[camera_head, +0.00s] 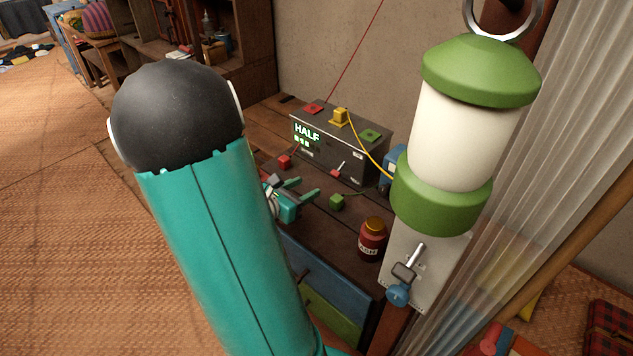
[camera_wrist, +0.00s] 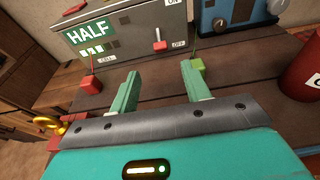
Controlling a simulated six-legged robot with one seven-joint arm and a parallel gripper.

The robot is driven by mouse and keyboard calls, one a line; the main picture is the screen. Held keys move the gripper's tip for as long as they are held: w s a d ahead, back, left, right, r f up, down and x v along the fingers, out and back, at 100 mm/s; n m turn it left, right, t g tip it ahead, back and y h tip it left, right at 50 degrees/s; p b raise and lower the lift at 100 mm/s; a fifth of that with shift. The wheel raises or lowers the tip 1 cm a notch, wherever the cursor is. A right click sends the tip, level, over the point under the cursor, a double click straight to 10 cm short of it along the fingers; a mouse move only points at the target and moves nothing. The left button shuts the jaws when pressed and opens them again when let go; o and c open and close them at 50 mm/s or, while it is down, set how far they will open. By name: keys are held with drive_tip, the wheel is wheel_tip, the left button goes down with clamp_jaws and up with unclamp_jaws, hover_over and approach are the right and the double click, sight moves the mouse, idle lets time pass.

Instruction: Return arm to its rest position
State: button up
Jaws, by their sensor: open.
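My teal gripper (camera_head: 297,200) is over the wooden table top (camera_head: 322,226), mostly behind my own arm in the head view. In the wrist view my gripper (camera_wrist: 160,88) has its two fingers apart with nothing between them. A grey control box (camera_head: 338,150) with a lit "HALF" display stands beyond the fingers. It also shows in the wrist view (camera_wrist: 125,40), with a red-handled switch (camera_wrist: 159,45) by an "OFF" label. A red block (camera_wrist: 91,84) lies left of the fingers. A green block (camera_wrist: 197,65) shows just beyond the right fingertip.
A red jar (camera_head: 372,239) stands near the table's right edge. A yellow cable (camera_head: 365,150) runs from the box. Woven floor (camera_head: 70,180) lies open at left.

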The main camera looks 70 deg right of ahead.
drive_tip(key=shift+v, duration=0.9)
drive_tip(key=shift+w+a+r+m, duration=0.15)
drive_tip(key=shift+a+r+m, duration=0.1)
drive_tip(key=shift+a+m, duration=0.05)
drive_tip(key=w+a+r+m+t+y, duration=0.3)
drive_tip(key=a+r+m+t+y, duration=0.1)
drive_tip(key=a, duration=0.9)
drive_tip(key=w+a+r+m+t+y, duration=0.3)
drive_tip(key=a+r+m+y, duration=0.1)
drive_tip(key=a, duration=1)
drive_tip(key=w+a+r+m+t+y, duration=0.4)
drive_tip(key=a+r+y, duration=0.2)
drive_tip(key=a, duration=0.7)
drive_tip(key=shift+m+t, duration=0.3)
drive_tip(key=shift+m, duration=0.1)
drive_tip(key=shift+w+a+f, duration=0.1)
drive_tip(key=shift+a, duration=0.05)
drive_tip(key=shift+c, duration=1.2)
